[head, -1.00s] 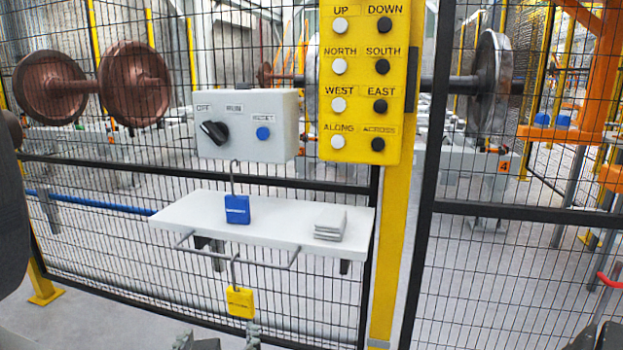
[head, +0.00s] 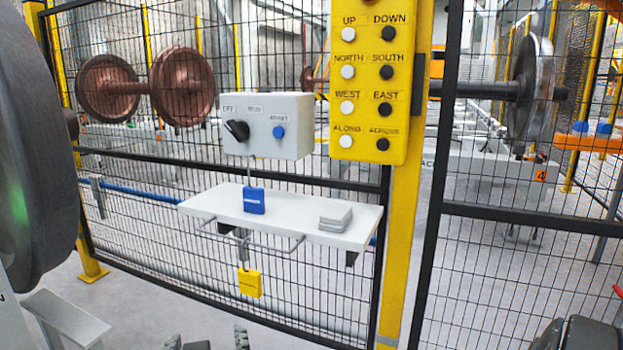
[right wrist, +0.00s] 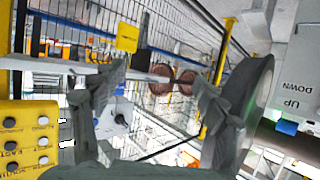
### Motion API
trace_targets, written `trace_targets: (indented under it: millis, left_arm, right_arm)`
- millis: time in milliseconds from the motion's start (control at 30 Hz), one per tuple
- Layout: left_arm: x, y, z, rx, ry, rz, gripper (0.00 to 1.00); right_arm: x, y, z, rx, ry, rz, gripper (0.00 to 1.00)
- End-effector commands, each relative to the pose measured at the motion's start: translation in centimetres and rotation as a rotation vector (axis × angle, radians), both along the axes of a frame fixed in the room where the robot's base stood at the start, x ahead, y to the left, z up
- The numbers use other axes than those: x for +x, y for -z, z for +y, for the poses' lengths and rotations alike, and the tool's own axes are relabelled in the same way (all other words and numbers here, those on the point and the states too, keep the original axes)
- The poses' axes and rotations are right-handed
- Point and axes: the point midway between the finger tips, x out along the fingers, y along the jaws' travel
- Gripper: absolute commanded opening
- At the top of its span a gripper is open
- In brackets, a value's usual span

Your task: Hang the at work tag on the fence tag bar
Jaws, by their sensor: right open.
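A yellow tag (head: 249,283) hangs by a hook from the grey wire bar (head: 270,246) under the white shelf on the fence; its text is too small to read. It also shows in the right wrist view (right wrist: 127,38), beyond my fingers. A blue tag (head: 254,201) with a tall hook is upright at the shelf, below the grey switch box; I cannot tell whether it stands or hangs. My right gripper (head: 207,341) is at the bottom edge, below the yellow tag and apart from it. Its fingers (right wrist: 158,88) are spread and empty.
The white shelf (head: 285,221) also holds a stack of grey plates (head: 336,217). Above it are the switch box (head: 266,126) and a yellow button panel (head: 369,95) on a yellow post. A large dark wheel (head: 35,150) stands close at left. Mesh fence closes the back.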

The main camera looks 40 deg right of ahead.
Motion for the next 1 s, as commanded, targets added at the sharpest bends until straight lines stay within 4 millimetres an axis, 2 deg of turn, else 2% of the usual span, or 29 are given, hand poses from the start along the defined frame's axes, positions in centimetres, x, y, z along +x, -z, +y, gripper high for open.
trace_targets:
  millis: [33,267,567,1000]
  left_arm:
    - [0.1,-0.1,0.0,0.0,0.0,-0.002,0.4]
    - [0.1,0.0,0.0,0.0,0.0,-0.002,0.4]
    - [0.1,0.0,0.0,0.0,0.0,-0.002,0.4]
    - [0.1,0.0,0.0,0.0,0.0,-0.002,0.4]
  right_arm:
    - [0.1,-0.1,-1.4,-0.01,0.001,-0.003,0.73]
    - [0.4,-0.8,-5.9,-0.011,-0.005,-0.006,0.73]
    - [1.9,-4.0,-10.7,-0.004,0.074,-0.009,0.73]
    - [3.6,-9.8,-17.1,0.0,0.259,-0.008,0.73]
